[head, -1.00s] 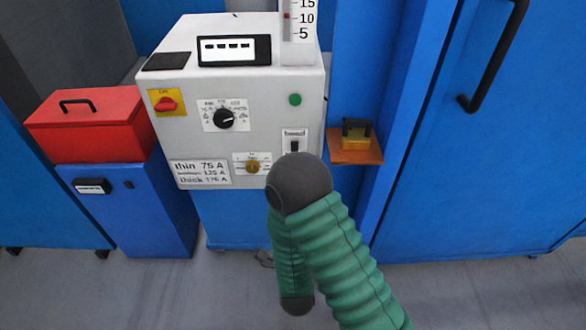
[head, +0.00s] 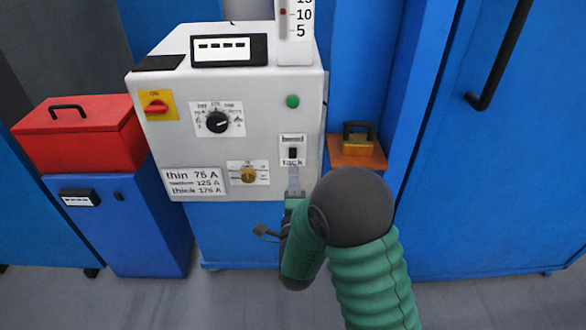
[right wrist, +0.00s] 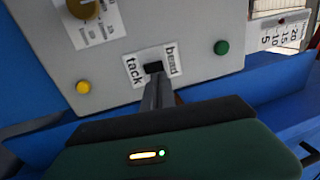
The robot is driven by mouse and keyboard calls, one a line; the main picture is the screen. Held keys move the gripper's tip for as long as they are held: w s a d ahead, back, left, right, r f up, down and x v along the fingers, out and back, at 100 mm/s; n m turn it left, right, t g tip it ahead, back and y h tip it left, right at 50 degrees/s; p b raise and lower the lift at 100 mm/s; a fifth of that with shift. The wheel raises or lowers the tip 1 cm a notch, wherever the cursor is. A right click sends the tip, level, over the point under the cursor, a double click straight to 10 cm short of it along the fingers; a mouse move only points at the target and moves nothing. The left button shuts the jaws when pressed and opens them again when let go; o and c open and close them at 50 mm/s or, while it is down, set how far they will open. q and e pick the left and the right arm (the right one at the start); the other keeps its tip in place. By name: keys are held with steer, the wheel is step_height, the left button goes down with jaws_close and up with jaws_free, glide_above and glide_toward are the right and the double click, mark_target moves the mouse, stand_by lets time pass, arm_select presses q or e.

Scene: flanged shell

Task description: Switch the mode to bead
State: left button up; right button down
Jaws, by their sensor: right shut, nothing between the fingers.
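The mode switch (head: 292,153) is a small black slider on a white plate on the grey machine's front. It also shows in the right wrist view (right wrist: 153,67), with "tack" on one side and "bead" on the other. In the head view "tack" is below it. I cannot tell clearly which end the slider is at. My right gripper (head: 294,183) is shut and empty, just below the plate. In the right wrist view its fingertips (right wrist: 154,88) reach the switch's edge; whether they touch is unclear. My left gripper is not in view.
The grey machine (head: 235,105) also has a black dial (head: 217,122), a red switch (head: 156,107), a yellow knob (head: 248,175) and a green button (head: 292,101). An orange shelf (head: 343,160) juts out at its right. A red box (head: 75,135) stands left.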

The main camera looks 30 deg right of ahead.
mark_target(293, 151)
steer(key=b+x, duration=0.1)
steer(key=x, duration=0.4)
steer(key=shift+w+d, duration=0.1)
steer(key=shift+w, duration=0.05)
steer(key=r+p, duration=0.1)
steer(key=p, duration=0.1)
steer(key=r+g+p, duration=0.1)
steer(key=p, duration=0.1)
steer(key=shift+w+d+r+y, duration=0.15)
steer(key=shift+w+y, duration=0.05)
steer(key=shift+y, duration=0.1)
steer(key=shift+f+b, duration=0.35)
steer(key=shift+f, duration=0.15)
